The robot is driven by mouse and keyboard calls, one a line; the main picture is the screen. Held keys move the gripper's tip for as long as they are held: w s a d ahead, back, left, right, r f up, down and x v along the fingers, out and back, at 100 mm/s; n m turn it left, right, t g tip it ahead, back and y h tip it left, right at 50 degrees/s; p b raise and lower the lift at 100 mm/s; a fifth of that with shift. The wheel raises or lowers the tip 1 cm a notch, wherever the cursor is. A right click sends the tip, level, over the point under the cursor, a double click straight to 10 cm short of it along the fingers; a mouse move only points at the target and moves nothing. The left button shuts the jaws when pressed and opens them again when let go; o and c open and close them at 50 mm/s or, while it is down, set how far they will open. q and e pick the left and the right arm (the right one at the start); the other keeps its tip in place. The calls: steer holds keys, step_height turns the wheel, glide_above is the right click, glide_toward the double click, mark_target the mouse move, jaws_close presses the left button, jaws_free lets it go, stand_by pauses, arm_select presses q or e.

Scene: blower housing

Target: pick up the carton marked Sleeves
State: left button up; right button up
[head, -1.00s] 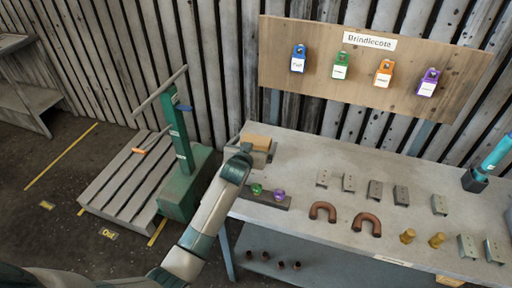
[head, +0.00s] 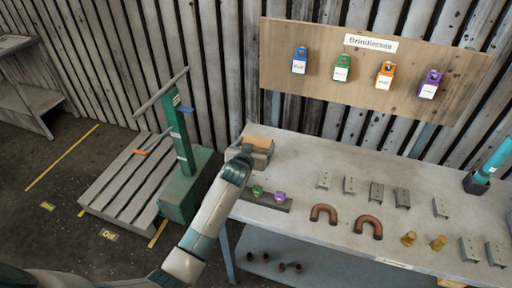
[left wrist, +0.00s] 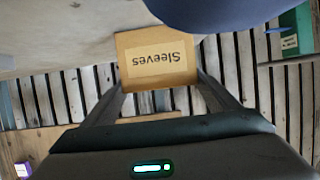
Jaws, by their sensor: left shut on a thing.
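The carton marked Sleeves (left wrist: 157,62) is a tan box. In the left wrist view it sits between the two fingers of my left gripper (left wrist: 160,95), and its label reads upside down. My left gripper is shut on it. In the head view the carton (head: 259,143) shows at the back left corner of the workbench, just past my left wrist. My left gripper's fingers are mostly hidden there behind the wrist. Whether the carton is clear of what is under it cannot be told. My right gripper is not in view.
The grey workbench (head: 320,160) holds brackets, two brown U-shaped pipes (head: 368,226), brass fittings and a strip with a green and a purple knob (head: 279,197). Coloured padlock-like tags hang on the wooden board (head: 300,60) behind. A green pallet truck and slatted pallet (head: 125,185) stand left.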

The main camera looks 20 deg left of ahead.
arm_select(q)
steer(key=shift+r+b, duration=0.35)
steer(key=shift+r, duration=0.4)
step_height(320, 180, up, 2)
steer(key=shift+d+r+b, duration=0.1)
steer(key=shift+r+b, duration=0.15)
steer(key=shift+b, duration=0.35)
steer(key=s+d+r+b, duration=0.3)
steer(key=s+d+r, duration=0.2)
steer(key=d, duration=0.4)
steer(key=shift+s+d+r, duration=0.4)
steer(key=shift+r, duration=0.5)
steer(key=shift+s+f, duration=0.1)
